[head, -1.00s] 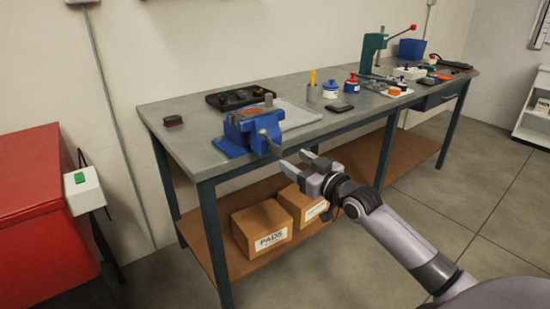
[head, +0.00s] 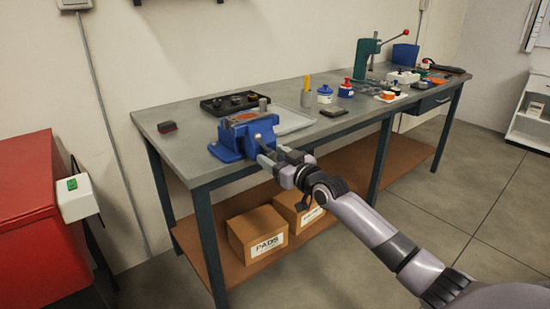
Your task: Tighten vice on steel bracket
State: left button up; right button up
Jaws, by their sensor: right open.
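The blue vice (head: 232,143) stands at the near left end of the grey workbench. A brownish piece (head: 243,118), perhaps the steel bracket, shows at the top of its jaws; I cannot tell how firmly it sits. My right gripper (head: 268,154) is open at the vice's front right side, its fingers pointing at the vice's screw end. The vice handle is largely hidden there, and I cannot tell whether the fingers touch it. My left gripper is not in view.
Boxes (head: 257,233) sit on the lower shelf. A red cabinet (head: 25,220) stands at left.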

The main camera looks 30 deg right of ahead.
grip_shut()
jog(key=n+p, duration=0.1)
jog(key=n, duration=0.2)
jog(key=shift+r+n, duration=0.1)
jog(key=shift+n, duration=0.3)
jog(key=shift+n+p, duration=0.4)
jog(key=shift+n, duration=0.2)
grip_release()
